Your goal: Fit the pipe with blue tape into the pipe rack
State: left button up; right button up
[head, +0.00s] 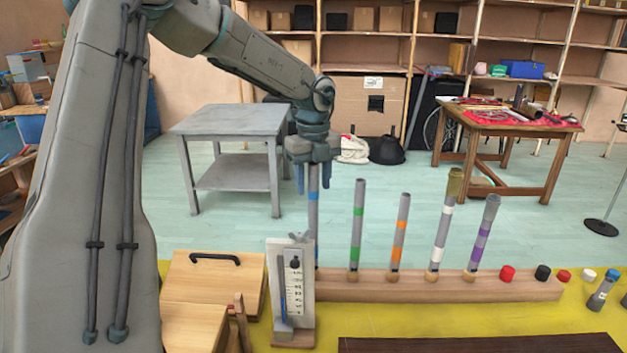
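The pipe with blue tape (313,221) stands upright at the left end of the wooden pipe rack (430,287). Its lower end is partly hidden behind a white gauge board, so I cannot tell how it sits in the rack. My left gripper (314,178) points down over the pipe's top, with a blue finger on each side. Gaps show between the fingers and the pipe, so it looks open around it. Pipes with green (357,225), orange (400,232), white (444,225) and purple (484,233) tape stand in the rack, some leaning slightly. My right gripper is out of view.
The gauge board (293,283) stands in front of the rack's left end, beside a wooden box (212,275) with a black handle. Several caps, including a red one (507,273), and a short pipe (603,290) lie right. A dark board (480,343) is in front.

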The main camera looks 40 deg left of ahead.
aim_at(314, 163)
pick_arm(q)
jog(key=shift+r, duration=0.45)
notch_tip(314, 163, up, 5)
jog(key=shift+p, duration=0.7)
notch_tip(314, 163, up, 4)
jog(key=p, duration=0.3)
jog(key=shift+f, duration=0.2)
jog(key=shift+r+p, duration=0.65)
jog(key=shift+p, duration=0.35)
